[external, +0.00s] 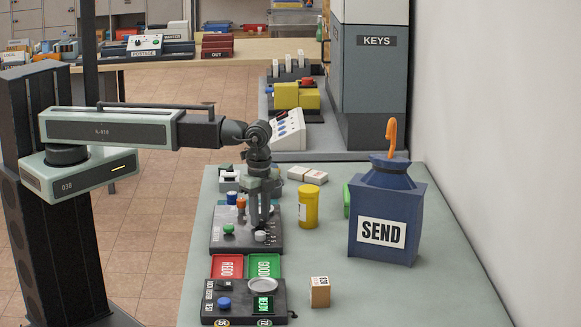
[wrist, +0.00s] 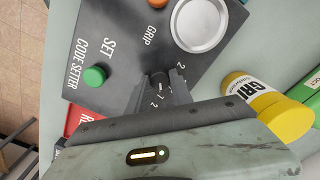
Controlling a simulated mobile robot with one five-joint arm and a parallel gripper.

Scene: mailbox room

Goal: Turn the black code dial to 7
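The dark code setter panel (external: 218,240) lies at the left edge of the pale green table. In the wrist view its surface (wrist: 118,25) shows the words SET, GRIP and CODE SETTER. My gripper (external: 262,222) points straight down over the panel's right part. In the wrist view my gripper's fingertips (wrist: 165,78) straddle a small dark dial (wrist: 160,82), with digits such as 1 and 2 printed around it. The fingers hide most of the dial and its pointer, so its setting is unreadable. I cannot tell whether the fingers press on it.
A green button (wrist: 95,76) is left of the dial and a silver dish (wrist: 198,24) above right. A yellow jar (external: 309,207) stands right of the panel. Red (external: 226,266) and green (external: 264,266) trays lie in front. A blue SEND bag (external: 412,215) stands farther right.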

